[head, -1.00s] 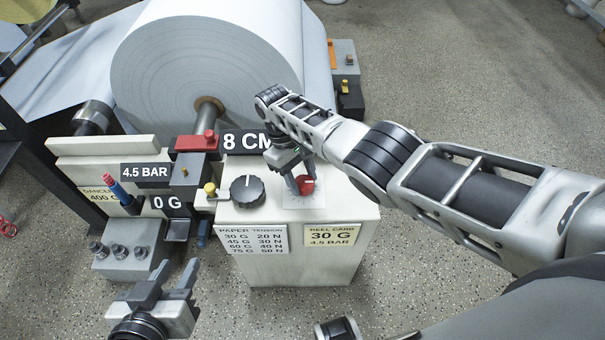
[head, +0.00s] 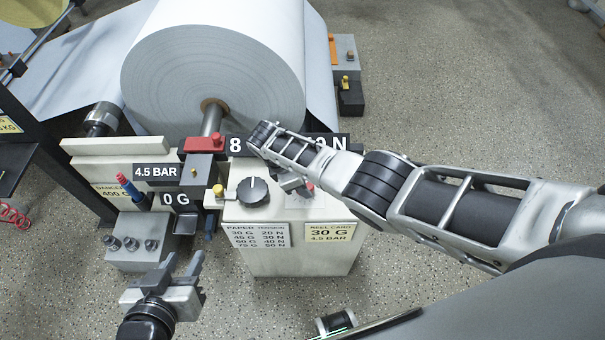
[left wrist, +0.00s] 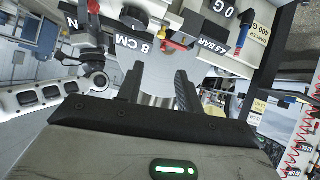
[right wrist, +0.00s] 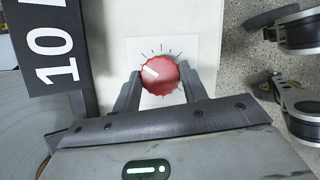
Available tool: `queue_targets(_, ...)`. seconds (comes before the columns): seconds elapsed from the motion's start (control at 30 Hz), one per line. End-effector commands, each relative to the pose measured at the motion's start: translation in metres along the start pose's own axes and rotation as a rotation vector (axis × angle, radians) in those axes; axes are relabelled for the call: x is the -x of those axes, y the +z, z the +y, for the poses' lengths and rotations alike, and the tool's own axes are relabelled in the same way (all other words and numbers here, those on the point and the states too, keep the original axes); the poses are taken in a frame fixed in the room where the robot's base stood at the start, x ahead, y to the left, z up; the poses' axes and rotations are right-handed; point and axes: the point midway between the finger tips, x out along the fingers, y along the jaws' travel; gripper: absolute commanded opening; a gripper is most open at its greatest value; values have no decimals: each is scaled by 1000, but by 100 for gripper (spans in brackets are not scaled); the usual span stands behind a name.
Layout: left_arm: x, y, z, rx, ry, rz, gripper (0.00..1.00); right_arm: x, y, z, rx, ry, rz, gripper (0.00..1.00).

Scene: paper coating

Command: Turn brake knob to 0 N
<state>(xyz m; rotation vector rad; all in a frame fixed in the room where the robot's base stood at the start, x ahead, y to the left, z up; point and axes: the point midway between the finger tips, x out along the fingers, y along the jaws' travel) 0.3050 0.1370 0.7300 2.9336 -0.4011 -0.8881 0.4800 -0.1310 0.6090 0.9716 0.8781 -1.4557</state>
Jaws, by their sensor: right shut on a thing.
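The red brake knob (right wrist: 160,75) sits on a white plate with tick marks in the right wrist view. Its white pointer line points to the upper left. My right gripper (right wrist: 159,84) is shut on the knob, one finger on each side. A black sign beside it (right wrist: 45,45) reads 10 with a cut-off letter; in the head view the sign (head: 338,142) shows partly, ending in N. My left gripper (head: 182,264) is open and empty, in front of the machine at the lower left.
A black knob (head: 253,191) is left of my right gripper on the white cabinet (head: 300,255). A paper and tension chart (head: 258,235) and a reel card reading 30 G (head: 330,234) are on its front. A large paper roll (head: 215,80) stands behind.

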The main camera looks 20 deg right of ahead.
Motion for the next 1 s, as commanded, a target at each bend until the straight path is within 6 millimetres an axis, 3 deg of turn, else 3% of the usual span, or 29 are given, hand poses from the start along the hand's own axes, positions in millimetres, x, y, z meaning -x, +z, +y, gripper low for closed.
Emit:
queue_targets(0.2,7,-11,-2,-28,-14,-15,36,4,0,-2,189,78,4,20)
queue_targets(0.5,13,-10,-4,-62,-25,-49,36,3,0,-3,408,171,5,20)
queue_targets(1.0,15,-9,-6,-84,-30,-68,36,1,-1,-4,570,237,6,20)
